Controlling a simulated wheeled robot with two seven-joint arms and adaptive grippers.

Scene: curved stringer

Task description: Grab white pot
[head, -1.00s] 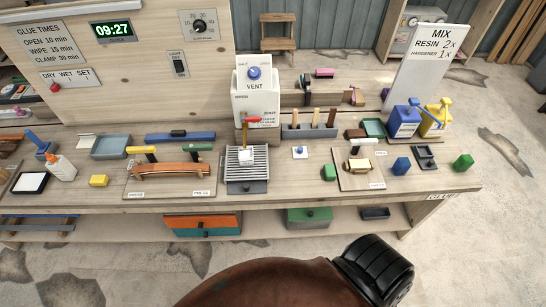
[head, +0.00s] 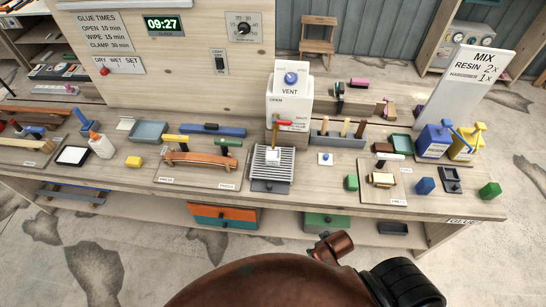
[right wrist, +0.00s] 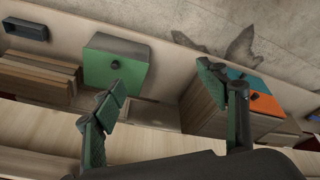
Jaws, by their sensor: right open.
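A small white pot (head: 272,155) stands on the slatted grey grille (head: 284,171) in front of the white VENT box in the head view. An upright stick with an orange-red top rises at the pot. The pot does not show in the right wrist view. My right gripper (right wrist: 166,85) is open and empty in the right wrist view, its two dark green-padded fingers spread wide, with the bench edge and lower shelf behind them. The right gripper's fingers do not show in the head view. My left gripper is in neither view.
The white VENT box (head: 290,105) stands behind the grille. A clamped wooden strip (head: 200,158) lies left of it, and a grey holder of sticks (head: 338,138) stands to the right. Below the bench are an orange-teal drawer unit (head: 224,217) and a green box (head: 326,221).

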